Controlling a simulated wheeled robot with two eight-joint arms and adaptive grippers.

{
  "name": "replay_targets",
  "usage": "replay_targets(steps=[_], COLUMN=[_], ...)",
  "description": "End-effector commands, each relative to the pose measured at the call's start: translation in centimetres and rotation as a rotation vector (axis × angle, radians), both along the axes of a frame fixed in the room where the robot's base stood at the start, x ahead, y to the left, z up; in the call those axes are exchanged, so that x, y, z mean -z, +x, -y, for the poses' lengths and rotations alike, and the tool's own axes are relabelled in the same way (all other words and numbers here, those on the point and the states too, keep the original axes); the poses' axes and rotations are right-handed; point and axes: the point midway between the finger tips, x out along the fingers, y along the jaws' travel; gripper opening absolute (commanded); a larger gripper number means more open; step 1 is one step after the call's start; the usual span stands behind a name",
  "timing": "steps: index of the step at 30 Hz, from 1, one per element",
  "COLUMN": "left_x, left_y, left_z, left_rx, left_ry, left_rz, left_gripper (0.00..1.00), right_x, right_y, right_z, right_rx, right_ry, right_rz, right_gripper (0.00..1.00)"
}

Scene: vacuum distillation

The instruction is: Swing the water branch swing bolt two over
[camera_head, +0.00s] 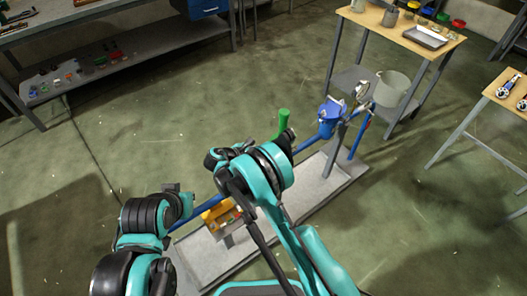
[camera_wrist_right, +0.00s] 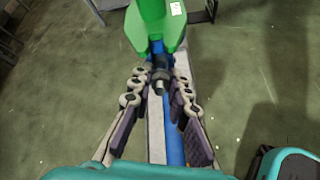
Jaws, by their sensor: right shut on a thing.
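In the right wrist view, a dark swing bolt (camera_wrist_right: 160,80) with a nut-like end stands in front of a green part (camera_wrist_right: 153,22) on a blue pipe (camera_wrist_right: 175,145). My right gripper (camera_wrist_right: 158,88) has its two jointed fingers on either side of the bolt and is shut on it. Some gap seems to show between fingers and bolt, and the exact contact is unclear. In the head view the green part (camera_head: 283,118) shows beyond my right arm, which hides the bolt and most of that gripper. My left arm is at the lower left; its gripper cannot be made out.
The blue pipe runs above a pale base plate (camera_head: 330,180), past a yellow part (camera_head: 220,213) to a blue vessel (camera_head: 329,114) and a grey bucket (camera_head: 391,88). Tables stand at the back right (camera_head: 375,17) and right edge. A shelf (camera_head: 125,62) is at the left.

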Motion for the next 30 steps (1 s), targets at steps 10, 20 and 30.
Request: replay_targets(steps=[10,20,30], left_x=[-0.54,-0.52,-0.53], left_y=[0.00,-0.01,0.00], left_z=[0.00,0.00,0.00], left_rx=[0.000,0.000,0.000], left_ry=[0.000,0.000,0.000], left_rz=[0.000,0.000,0.000], left_gripper=[0.00,0.00,0.00], right_x=[-0.31,-0.29,-0.32], right_y=[0.09,0.10,0.09], right_z=[0.16,0.15,0.12], right_rx=[0.001,0.000,0.000], right_ry=[0.056,0.057,0.057], right_rz=[-0.037,-0.038,-0.038], right_gripper=[0.00,0.00,0.29])
